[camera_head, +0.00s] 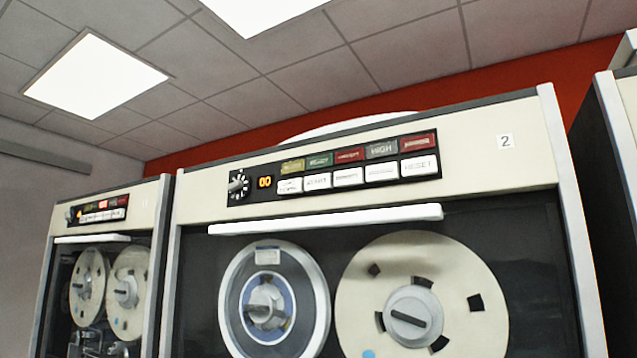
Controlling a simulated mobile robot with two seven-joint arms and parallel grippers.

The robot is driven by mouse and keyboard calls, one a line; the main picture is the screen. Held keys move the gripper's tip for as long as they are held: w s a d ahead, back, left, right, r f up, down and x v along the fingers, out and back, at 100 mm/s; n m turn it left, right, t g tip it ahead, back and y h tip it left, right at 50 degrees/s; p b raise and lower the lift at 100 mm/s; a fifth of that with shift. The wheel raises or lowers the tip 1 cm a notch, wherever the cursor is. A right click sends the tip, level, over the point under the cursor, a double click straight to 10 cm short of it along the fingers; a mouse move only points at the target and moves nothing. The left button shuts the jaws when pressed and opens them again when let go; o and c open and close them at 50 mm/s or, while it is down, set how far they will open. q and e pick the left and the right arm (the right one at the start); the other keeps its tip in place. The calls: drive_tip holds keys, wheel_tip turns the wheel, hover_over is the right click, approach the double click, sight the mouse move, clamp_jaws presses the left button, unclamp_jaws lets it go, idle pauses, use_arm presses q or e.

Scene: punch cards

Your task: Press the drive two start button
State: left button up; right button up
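The tape drive (480,125) with a "2" label (505,141) fills the middle and right of the head view. Its control panel (335,168) is a black strip below the top edge. The lower row holds several white buttons; the second from the left, the start button (317,181), seems to read START, though the print is blurred. The reset button (419,166) is at the right end. Above them is a row of yellow, green, red and grey indicators (350,155). Neither gripper is in view.
A knob (238,185) and a small amber "00" display (265,182) sit left of the buttons. Two tape reels (273,295) (465,265) show below behind a dark front. Another drive (145,215) stands to the left. A cabinet edge shows at the far right.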

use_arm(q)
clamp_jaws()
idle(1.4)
